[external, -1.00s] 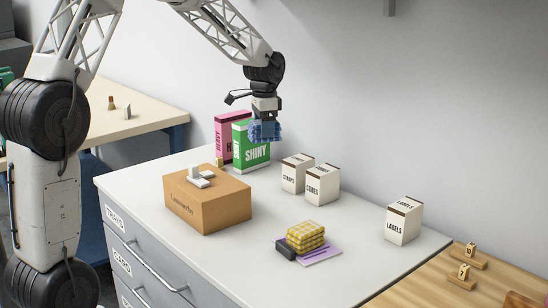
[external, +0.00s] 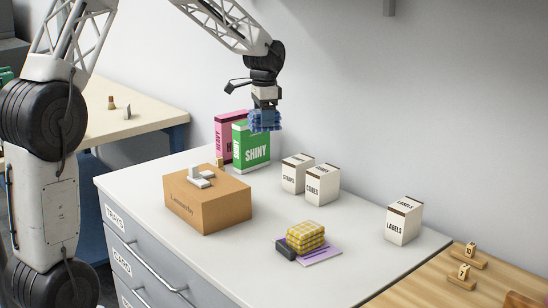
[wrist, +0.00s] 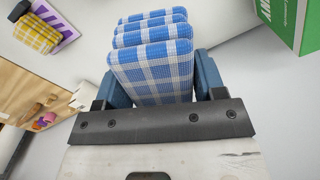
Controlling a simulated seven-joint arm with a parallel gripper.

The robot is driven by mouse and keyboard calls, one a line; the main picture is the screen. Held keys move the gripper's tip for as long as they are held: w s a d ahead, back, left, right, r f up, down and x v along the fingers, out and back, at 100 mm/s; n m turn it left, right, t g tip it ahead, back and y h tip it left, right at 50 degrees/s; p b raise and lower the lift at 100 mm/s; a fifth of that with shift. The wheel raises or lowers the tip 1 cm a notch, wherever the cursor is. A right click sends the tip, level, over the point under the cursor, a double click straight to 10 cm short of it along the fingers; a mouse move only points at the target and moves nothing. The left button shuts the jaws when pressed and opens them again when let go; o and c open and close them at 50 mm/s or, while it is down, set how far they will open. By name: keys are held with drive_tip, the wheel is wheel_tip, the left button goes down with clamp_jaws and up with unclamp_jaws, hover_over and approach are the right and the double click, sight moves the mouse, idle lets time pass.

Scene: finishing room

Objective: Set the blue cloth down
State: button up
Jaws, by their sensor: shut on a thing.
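The blue cloth (external: 264,120) is a folded blue-and-white checked bundle. My gripper (external: 265,112) is shut on it and holds it in the air in front of the green SHINY box (external: 251,148), above the white cabinet top (external: 330,222). In the wrist view the cloth (wrist: 155,68) shows as several folded layers between the two blue fingers of my gripper (wrist: 158,85). The side of the cloth facing away from the wrist camera is hidden.
A pink box (external: 226,126) stands beside the green one. A brown carton (external: 208,205) with white pieces on top is front left. STRAPS (external: 292,172), CUBES (external: 323,184) and LABELS (external: 404,220) boxes stand right. A yellow checked cloth (external: 305,236) lies on a purple card (external: 322,252).

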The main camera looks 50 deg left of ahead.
drive_tip(key=shift+r, duration=0.9)
drive_tip(key=s+a+n, duration=0.2)
drive_tip(key=s+a, duration=0.8)
drive_tip(key=a, duration=0.3)
drive_tip(key=s+a+n, duration=0.3)
drive_tip(key=s+a, duration=0.7)
drive_tip(key=a, duration=0.3)
drive_tip(key=f, duration=1.7)
drive_tip(key=shift+d+f, duration=0.25)
drive_tip(key=shift+f, duration=0.15)
drive_tip(key=w+a, duration=0.3)
drive_tip(key=w, duration=0.1)
drive_tip(key=w+a+f, duration=0.1)
drive_tip(key=w+a, duration=0.6)
drive_tip(key=w, duration=0.1)
drive_tip(key=shift+a+f, duration=0.25)
drive_tip(key=shift+f, duration=0.1)
